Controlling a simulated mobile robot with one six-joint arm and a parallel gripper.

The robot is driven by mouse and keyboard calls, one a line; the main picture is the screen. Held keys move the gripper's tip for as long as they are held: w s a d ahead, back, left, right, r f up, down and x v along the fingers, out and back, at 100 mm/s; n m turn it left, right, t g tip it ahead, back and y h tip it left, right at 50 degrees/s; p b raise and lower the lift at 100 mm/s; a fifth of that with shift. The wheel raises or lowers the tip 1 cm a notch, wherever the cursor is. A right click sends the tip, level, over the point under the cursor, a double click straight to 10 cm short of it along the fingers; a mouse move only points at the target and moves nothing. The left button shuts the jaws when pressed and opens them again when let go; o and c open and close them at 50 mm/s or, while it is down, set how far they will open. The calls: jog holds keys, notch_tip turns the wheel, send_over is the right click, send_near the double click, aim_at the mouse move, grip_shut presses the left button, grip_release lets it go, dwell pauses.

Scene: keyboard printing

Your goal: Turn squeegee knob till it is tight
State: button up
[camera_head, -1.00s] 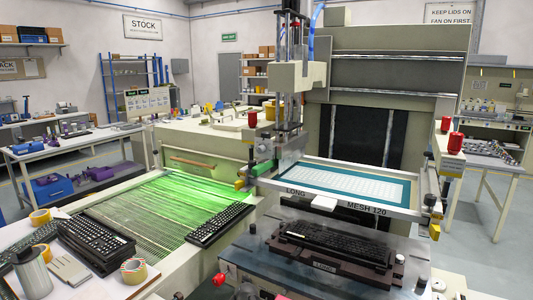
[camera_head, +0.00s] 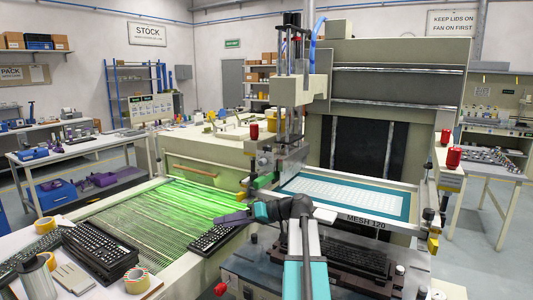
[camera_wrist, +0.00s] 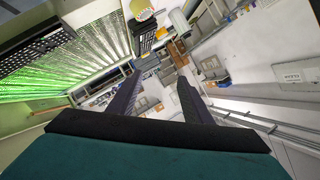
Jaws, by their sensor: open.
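The squeegee carriage (camera_head: 291,165) hangs on the press column above the left end of the screen frame (camera_head: 350,195). A pale round knob (camera_head: 264,161) and a green knob-like part (camera_head: 263,181) sit on its left side. I cannot tell which is the squeegee knob, or how tight either one is. My gripper (camera_head: 222,217) points left over the right side of the green-lit dryer belt, in front of and below the carriage. In the wrist view its two purple fingers (camera_wrist: 157,88) stand apart with nothing between them. My gripper is clear of the knobs.
Red knobs (camera_head: 445,137) stand at the frame's corners. A black keyboard (camera_head: 214,239) lies at the belt's right edge, close below my gripper. Another keyboard (camera_head: 355,258) sits on the press bed behind my arm. Tape rolls (camera_head: 136,277) and keyboards crowd the left table.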

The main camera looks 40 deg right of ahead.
jog(key=s+d+r+n+t, duration=0.1)
jog(key=s+d+r, duration=0.15)
jog(key=r, duration=0.65)
jog(key=n+t+h+b, duration=0.3)
jog(key=t+b, duration=0.2)
jog(key=b, duration=0.1)
send_near(267, 149)
jog(key=s+d, duration=0.2)
jog(key=shift+s+f, duration=0.1)
jog(key=shift+s, duration=0.2)
jog(key=shift+w, duration=0.15)
jog(key=p+x, duration=0.2)
jog(key=x, duration=0.4)
jog(key=p+x, duration=0.2)
jog(key=x, duration=0.5)
jog(key=shift+w+f, duration=0.3)
